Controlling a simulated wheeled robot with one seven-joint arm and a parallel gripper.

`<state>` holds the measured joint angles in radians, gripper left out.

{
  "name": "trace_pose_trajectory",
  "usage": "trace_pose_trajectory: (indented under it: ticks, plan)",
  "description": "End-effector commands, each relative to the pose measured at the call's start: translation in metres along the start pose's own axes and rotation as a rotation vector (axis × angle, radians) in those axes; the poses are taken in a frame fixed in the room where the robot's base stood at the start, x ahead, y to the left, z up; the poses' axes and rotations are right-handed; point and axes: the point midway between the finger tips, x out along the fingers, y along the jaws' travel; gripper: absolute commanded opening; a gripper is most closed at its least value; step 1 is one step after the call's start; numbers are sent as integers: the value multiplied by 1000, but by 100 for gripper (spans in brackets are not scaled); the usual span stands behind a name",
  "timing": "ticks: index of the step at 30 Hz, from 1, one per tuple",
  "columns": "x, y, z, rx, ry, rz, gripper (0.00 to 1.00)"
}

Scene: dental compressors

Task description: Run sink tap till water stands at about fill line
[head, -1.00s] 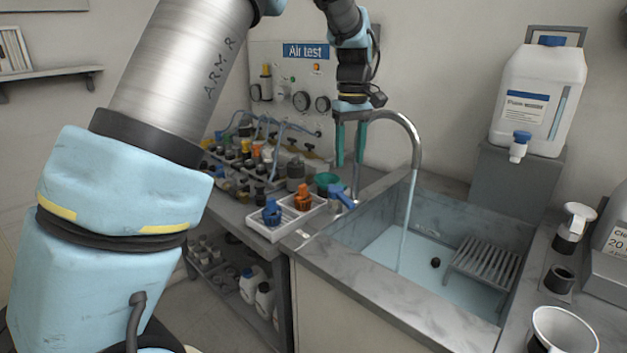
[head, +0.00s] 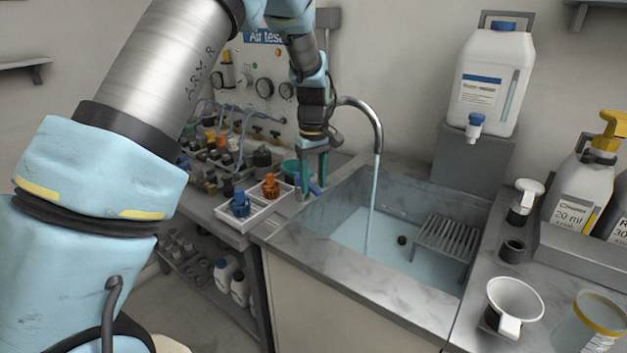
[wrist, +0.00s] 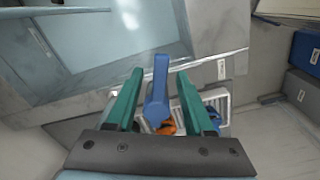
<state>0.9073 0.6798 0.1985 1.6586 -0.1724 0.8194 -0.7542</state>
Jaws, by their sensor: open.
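The curved metal tap (head: 379,130) runs, and a water stream (head: 370,205) falls into the steel sink (head: 330,305). Pale blue water (head: 352,238) covers the sink floor at a shallow level; I cannot make out a fill line clearly. The blue tap lever (head: 315,184) stands at the sink's left back corner, largely hidden by my gripper in the head view. My gripper (head: 312,192) is open, its green fingers on either side of the lever. In the wrist view the lever (wrist: 157,88) lies between the two fingers (wrist: 157,85), with gaps on both sides.
A white tray (head: 228,215) with a blue and an orange part sits left of the lever. A grey rack (head: 447,236) and a small black round thing (head: 402,240) are in the sink. A white jug (head: 490,85) stands behind; bottles and cups line the right counter.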

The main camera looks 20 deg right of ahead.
Motion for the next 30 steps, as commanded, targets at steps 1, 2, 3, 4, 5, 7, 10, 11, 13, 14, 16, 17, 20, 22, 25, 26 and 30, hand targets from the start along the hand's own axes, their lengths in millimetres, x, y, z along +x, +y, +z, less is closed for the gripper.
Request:
trace_pose_trajectory:
  ticks: [1,2,3,4,5,7,10,11,13,14,16,17,20,22,25,26,30]
  plan:
    - [0,0,0,0,0,0,52]
    - [0,0,0,0,0,0,49]
    - [0,0,0,0,0,0,45]
    - [0,0,0,0,0,0,41]
    - [0,0,0,0,0,0,38]
    - [0,0,0,0,0,0,30]
    - [0,0,0,0,0,0,19]
    - [0,0,0,0,0,0,15]
    - [0,0,0,0,0,0,8]
    - [0,0,0,0,0,0,4]
    - [0,0,0,0,0,0,0]
    - [0,0,0,0,0,0,0]
    - [0,0,0,0,0,0,0]
    - [-1,0,0,0,0,0,0]
    - [-1,0,0,0,0,0,0]
    - [-1,0,0,0,0,1,0]
    - [-1,0,0,0,0,1,0]
